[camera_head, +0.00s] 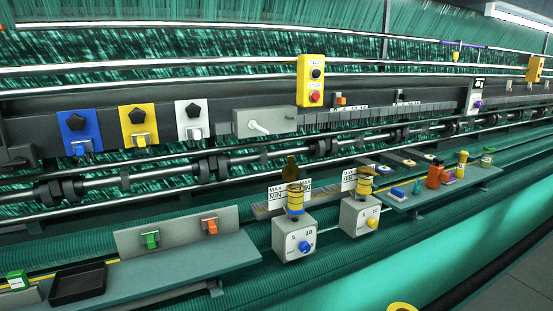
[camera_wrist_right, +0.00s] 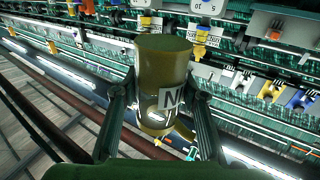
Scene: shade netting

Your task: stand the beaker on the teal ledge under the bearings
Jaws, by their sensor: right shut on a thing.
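The beaker (camera_wrist_right: 160,68) is an olive-yellow cylinder with a white label bearing dark lettering. In the right wrist view my right gripper (camera_wrist_right: 160,80) is shut on it, with one finger on each side. Its far parts are hidden in that view. In the head view a small yellow rounded piece (camera_head: 402,307) shows at the bottom edge; I cannot tell if it is the beaker. The teal ledge (camera_head: 190,272) is at the lower left, below the dark bearings (camera_head: 208,167) on the steel shaft. My left gripper is not in view.
On the teal ledge stand a black tray (camera_head: 78,284) and a grey back plate with a green switch (camera_head: 150,239) and an orange switch (camera_head: 210,226). The ledge right of the tray looks clear. Two grey dial boxes (camera_head: 294,240) stand to its right. Another ledge (camera_head: 480,180) carries several small items.

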